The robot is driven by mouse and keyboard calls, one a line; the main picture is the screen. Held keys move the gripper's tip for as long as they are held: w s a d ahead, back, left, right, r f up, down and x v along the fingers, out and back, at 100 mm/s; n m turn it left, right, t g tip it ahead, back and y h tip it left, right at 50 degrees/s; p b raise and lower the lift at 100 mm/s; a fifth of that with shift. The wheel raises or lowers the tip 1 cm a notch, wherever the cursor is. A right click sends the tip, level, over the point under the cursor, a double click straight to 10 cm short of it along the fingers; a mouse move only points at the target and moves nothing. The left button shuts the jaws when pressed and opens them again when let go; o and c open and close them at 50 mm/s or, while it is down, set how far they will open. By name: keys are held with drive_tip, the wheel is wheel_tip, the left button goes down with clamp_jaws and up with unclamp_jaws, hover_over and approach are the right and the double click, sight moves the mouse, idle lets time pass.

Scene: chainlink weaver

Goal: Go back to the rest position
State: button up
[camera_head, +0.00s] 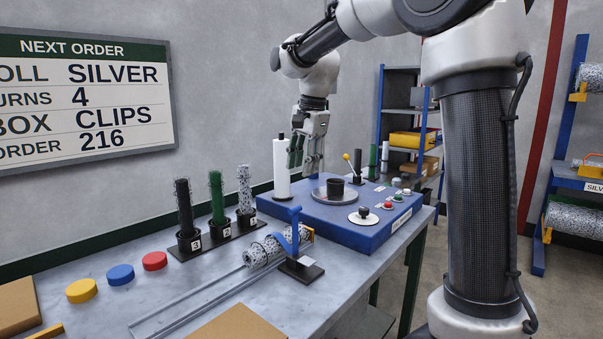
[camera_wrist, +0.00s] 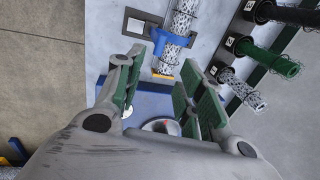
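My gripper (camera_head: 308,150) hangs pointing down above the blue machine (camera_head: 345,228) at the back of the workbench, beside a white upright cylinder (camera_head: 281,167). In the wrist view my gripper (camera_wrist: 158,98) has its two green-padded fingers apart, with nothing between them. Below the fingers the wrist view shows the round metal plate (camera_wrist: 160,126) on the machine. In the head view this plate carries a black cup-like hub (camera_head: 335,188). A silver mesh roll (camera_head: 268,247) lies in the rail at the bench front, by a blue lever (camera_head: 294,230).
Black (camera_head: 184,205), green (camera_head: 217,197) and silver (camera_head: 245,188) rolls stand in numbered holders. Yellow (camera_head: 81,290), blue (camera_head: 121,274) and red (camera_head: 155,261) discs lie at left. An order board (camera_head: 88,97) hangs on the wall. Shelves (camera_head: 405,100) stand behind. Air above the bench is mostly clear.

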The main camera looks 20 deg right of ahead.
idle(0.4)
drive_tip(key=s+d+f+n, duration=0.2)
drive_tip(key=s+d+n, duration=0.1)
drive_tip(key=s, duration=0.6)
drive_tip(key=s+d+f+n+t, duration=0.1)
drive_tip(key=s+n, duration=0.4)
drive_tip(key=s, duration=0.5)
drive_tip(key=s+d+f+n+t+h, duration=0.1)
drive_tip(key=s+d+f+n, duration=0.3)
drive_tip(key=s, duration=0.6)
drive_tip(key=shift+s+d, duration=0.25)
drive_tip(key=shift+d, duration=0.8)
drive_tip(key=shift+a, duration=0.1)
